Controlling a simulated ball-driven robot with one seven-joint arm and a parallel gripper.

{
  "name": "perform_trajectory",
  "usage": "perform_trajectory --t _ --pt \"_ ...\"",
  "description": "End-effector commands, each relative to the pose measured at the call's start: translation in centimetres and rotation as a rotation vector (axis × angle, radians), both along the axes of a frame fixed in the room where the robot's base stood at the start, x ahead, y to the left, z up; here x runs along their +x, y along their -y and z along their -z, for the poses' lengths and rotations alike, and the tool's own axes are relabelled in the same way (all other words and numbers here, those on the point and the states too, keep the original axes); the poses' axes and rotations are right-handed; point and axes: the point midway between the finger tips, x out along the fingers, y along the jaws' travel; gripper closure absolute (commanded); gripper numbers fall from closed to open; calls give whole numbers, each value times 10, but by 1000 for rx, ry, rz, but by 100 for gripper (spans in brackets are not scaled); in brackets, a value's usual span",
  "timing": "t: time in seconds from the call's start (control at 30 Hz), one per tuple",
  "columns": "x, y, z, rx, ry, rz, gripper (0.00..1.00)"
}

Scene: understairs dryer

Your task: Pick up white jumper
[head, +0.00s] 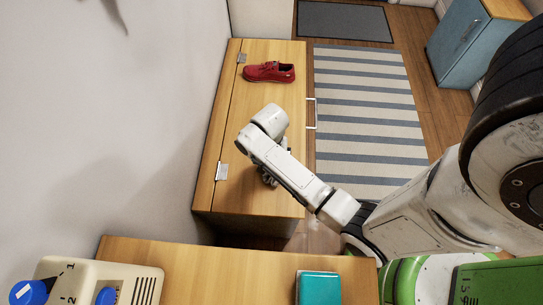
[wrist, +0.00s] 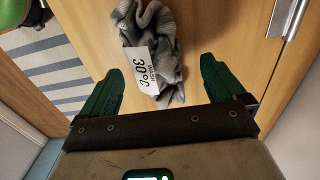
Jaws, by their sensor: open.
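A crumpled pale grey garment (wrist: 166,22), which looks like the jumper, lies on the wooden chest top in the wrist view. Nothing is held. Whether the fingers touch the wood cannot be told. In the head view my gripper (head: 269,178) is mostly hidden under my arm, over the near part of the chest, and the garment is hidden there.
The wooden chest (head: 225,125) stands against the wall, with a red shoe (head: 269,72) at its far end. A striped rug (head: 365,105) lies to its right. A nearer wooden surface holds a teal box (head: 319,287) and a beige device (head: 135,285). A blue cabinet (head: 465,45) stands far right.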

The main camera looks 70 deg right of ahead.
Motion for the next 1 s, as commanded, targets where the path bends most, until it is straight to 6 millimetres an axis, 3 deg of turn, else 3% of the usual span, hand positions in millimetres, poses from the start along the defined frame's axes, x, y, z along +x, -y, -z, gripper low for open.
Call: perform_trajectory --t 0.03,0.2,0.53,1.0 --pt "-2 0 11 0 -2 0 3" --pt "-3 0 31 1 -1 -1 3" --pt "-3 0 35 0 0 -1 4" --pt "-3 0 35 0 0 -1 49"
